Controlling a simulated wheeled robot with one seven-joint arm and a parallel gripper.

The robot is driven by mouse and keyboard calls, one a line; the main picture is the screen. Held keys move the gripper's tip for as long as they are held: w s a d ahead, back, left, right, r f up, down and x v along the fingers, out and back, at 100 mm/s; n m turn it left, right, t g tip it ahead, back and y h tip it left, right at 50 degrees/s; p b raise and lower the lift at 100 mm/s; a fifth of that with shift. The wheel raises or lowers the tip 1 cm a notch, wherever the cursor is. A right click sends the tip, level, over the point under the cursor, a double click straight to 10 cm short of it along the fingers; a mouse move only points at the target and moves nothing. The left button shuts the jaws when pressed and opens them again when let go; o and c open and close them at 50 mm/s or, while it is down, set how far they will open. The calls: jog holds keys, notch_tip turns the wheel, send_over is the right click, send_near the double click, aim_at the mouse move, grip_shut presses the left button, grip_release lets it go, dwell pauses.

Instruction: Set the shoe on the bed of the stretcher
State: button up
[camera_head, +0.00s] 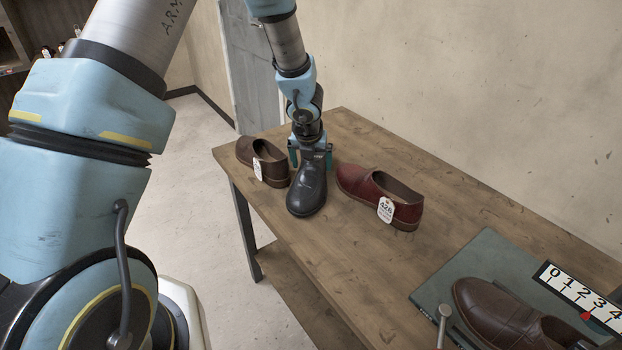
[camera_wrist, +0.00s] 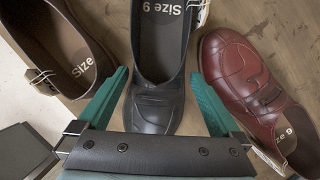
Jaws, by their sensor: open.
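A black loafer (camera_head: 308,192) stands on the wooden table between two other shoes. My gripper (camera_head: 310,160) is over its rear part, pointing down, with the fingers open on either side. In the wrist view the green fingers (camera_wrist: 160,77) flank the black loafer (camera_wrist: 157,104), marked "Size 9" inside. I cannot tell whether they touch it. The stretcher's green bed (camera_head: 492,252) is at the lower right, with a dark brown shoe (camera_head: 500,312) on it and a numbered scale (camera_head: 583,297) with a red pointer beside that shoe. The right part of the stretcher is cut off.
A brown shoe (camera_head: 250,160) with a white tag is close on the left. Bare wooden table (camera_head: 350,260) lies between these shoes and the stretcher. A wall runs behind the table.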

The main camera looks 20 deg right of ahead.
jog(key=shift+x, duration=1.5)
jog(key=shift+a, duration=0.1)
jog(key=shift+c, duration=0.2)
